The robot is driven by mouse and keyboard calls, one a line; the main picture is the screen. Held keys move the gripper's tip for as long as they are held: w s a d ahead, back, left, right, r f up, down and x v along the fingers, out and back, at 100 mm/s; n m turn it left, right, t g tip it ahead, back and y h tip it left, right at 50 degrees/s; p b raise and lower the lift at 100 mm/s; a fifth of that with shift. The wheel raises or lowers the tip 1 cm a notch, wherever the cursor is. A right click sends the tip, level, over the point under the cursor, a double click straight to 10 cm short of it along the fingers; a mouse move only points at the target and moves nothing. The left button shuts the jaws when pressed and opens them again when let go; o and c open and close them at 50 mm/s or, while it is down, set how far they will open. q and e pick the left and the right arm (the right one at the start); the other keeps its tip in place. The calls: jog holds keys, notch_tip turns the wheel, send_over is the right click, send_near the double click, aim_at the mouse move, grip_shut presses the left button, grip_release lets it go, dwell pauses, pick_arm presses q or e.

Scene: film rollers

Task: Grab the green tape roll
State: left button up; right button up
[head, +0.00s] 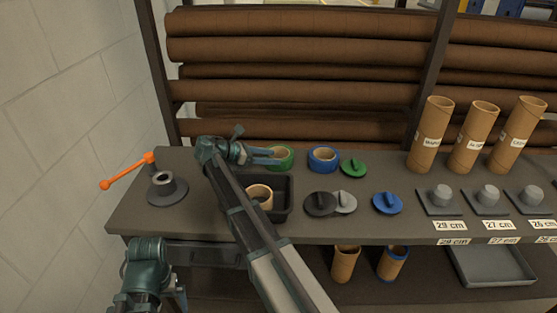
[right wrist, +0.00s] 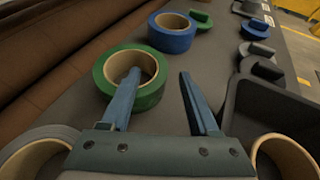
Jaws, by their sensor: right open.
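The green tape roll (head: 287,155) lies flat on the shelf top, near its back edge, with its brown core showing; it also shows in the right wrist view (right wrist: 150,95). My right gripper (head: 276,158) is open and reaches it from the left. In the right wrist view the gripper's (right wrist: 160,75) left finger overlaps the roll's hole and near rim, and the right finger is to the right of the roll. I cannot tell whether either finger touches it. Only part of my left arm shows at the lower left of the head view; its jaws are not visible.
A blue tape roll (head: 323,160) stands just right of the green one. A black tray (head: 287,208) holding a brown-cored roll (head: 259,195) is in front. Green (head: 353,167) and blue (head: 387,203) caps lie to the right. An orange-handled tool (head: 130,171) is at the left.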

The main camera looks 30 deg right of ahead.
jog(key=b+x, duration=0.2)
jog(key=x, duration=0.3)
jog(key=shift+f, duration=0.2)
jog(key=shift+r, duration=0.1)
grip_shut()
dwell(1.1)
